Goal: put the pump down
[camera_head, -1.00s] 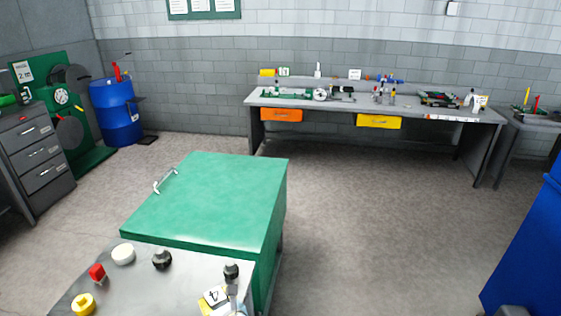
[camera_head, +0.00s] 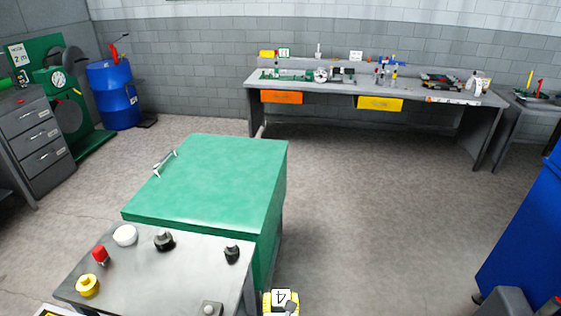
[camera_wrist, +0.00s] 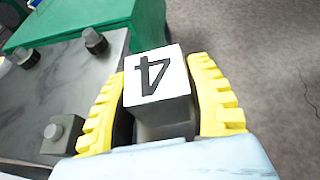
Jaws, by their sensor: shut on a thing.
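My gripper (camera_head: 281,302) is at the bottom edge in the head view, just right of the grey bench top. In the wrist view its yellow fingers (camera_wrist: 160,95) are shut on the pump (camera_wrist: 165,112), which shows as a dark grey block with a white face marked 4. The white face also shows in the head view, on the pump (camera_head: 281,297). The pump's lower part is hidden, and it appears beside the bench top, over the floor side. How high it is held I cannot tell.
The grey bench top (camera_head: 185,285) carries a white cap (camera_head: 125,236), a red part (camera_head: 101,256), a yellow part (camera_head: 88,286), dark knobs (camera_head: 164,241) and a grey block (camera_head: 212,308). A green cabinet (camera_head: 215,180) stands behind. Floor (camera_head: 380,220) to the right is clear.

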